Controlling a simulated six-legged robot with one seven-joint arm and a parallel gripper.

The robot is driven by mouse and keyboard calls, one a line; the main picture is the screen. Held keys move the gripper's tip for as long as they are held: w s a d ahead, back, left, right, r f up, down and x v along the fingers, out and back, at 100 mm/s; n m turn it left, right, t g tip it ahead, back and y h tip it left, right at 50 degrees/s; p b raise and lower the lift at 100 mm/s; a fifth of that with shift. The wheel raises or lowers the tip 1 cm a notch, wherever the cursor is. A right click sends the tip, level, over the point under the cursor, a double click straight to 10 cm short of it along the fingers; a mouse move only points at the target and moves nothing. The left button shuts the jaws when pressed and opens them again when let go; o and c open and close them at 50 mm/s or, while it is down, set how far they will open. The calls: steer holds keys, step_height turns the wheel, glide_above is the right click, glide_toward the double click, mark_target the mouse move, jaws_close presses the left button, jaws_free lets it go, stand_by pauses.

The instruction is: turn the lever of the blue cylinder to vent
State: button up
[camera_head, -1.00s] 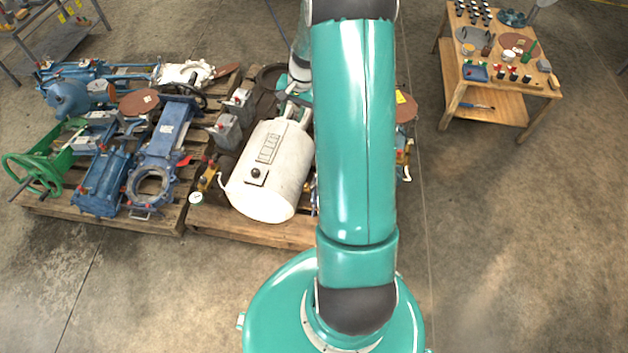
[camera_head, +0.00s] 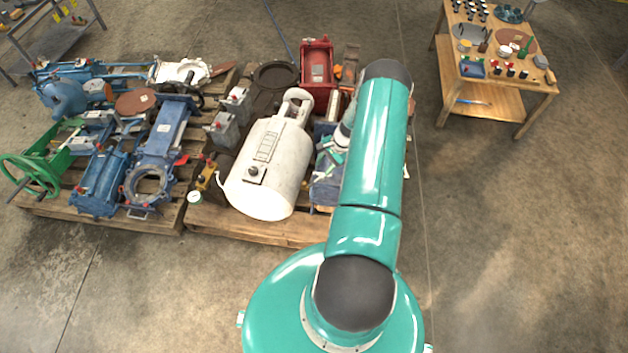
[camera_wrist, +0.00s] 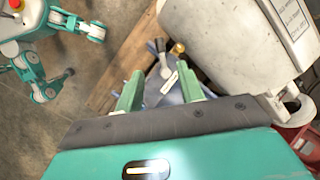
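A blue cylinder (camera_head: 324,188) lies on the pallet just right of a white tank, partly hidden by my arm. In the wrist view its blue surface (camera_wrist: 163,92) with a white label shows between and beyond my fingers. A lever-like part with a dark tip (camera_wrist: 159,45) and a brass knob (camera_wrist: 178,48) stand at its far end; I cannot tell which position the lever has. My gripper (camera_wrist: 160,82) is open, its two green fingers apart with nothing held. It is over the blue cylinder; I cannot tell how far above.
The white tank (camera_head: 266,170) is close on the left and a red part (camera_head: 317,62) lies behind. Blue valves and cylinders (camera_head: 158,150) and a green handwheel (camera_head: 30,172) crowd the left pallet. A wooden table (camera_head: 450,95) stands back right. The floor at right is clear.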

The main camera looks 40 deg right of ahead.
mark_target(312, 183)
steer(key=x, duration=0.9)
steer(key=shift+w+a+f, duration=0.1)
steer(key=shift+a+f, duration=0.05)
steer(key=shift+f, duration=0.2)
jaws_close()
